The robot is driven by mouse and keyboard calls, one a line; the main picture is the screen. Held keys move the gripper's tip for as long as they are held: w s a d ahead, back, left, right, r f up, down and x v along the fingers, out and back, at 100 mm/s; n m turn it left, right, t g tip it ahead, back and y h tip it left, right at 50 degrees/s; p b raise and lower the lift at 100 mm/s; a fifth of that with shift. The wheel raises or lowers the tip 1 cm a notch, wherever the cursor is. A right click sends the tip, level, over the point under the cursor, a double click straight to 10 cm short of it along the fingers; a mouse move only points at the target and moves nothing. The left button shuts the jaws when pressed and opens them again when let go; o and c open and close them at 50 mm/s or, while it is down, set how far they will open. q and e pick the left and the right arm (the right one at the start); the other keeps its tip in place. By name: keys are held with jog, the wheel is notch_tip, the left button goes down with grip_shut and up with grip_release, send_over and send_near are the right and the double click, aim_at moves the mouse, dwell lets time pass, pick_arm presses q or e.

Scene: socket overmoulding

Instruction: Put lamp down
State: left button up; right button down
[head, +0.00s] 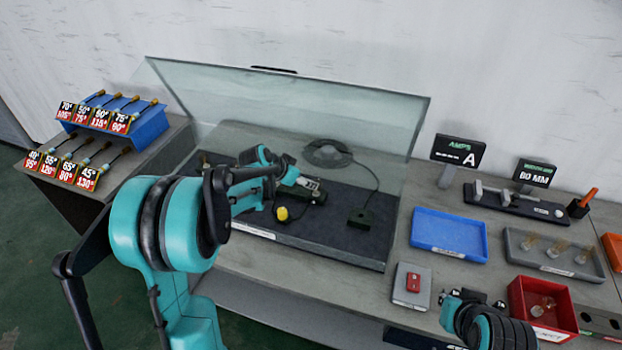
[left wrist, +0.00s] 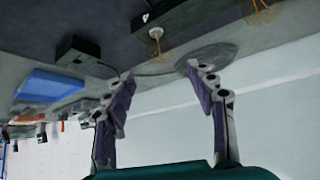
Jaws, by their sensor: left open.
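A clear screen (head: 290,95) leans over the mat. A yellow piece (head: 283,213) sits near my left gripper. A blue tray (head: 449,235), a grey tray (head: 552,276) and a red bin (head: 528,322) stand at right. A blue rack (head: 150,130) is at left.

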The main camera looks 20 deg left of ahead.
pick_arm(q)
jog(key=s+d+r+n+y, duration=0.15)
jog(key=s+r, duration=0.25)
jog(key=s, duration=0.5)
jog(key=s+d+r+n, duration=0.1)
jog(key=s+d+r, duration=0.2)
jog(key=s+r, duration=0.35)
jog(key=s+d+f+n+y, duration=0.1)
jog(key=s+f+n+y, duration=0.1)
jog(key=s, duration=1.3)
jog(key=shift+s+f, duration=0.35)
jog(key=shift+f, duration=0.55)
jog(key=shift+n, duration=0.25)
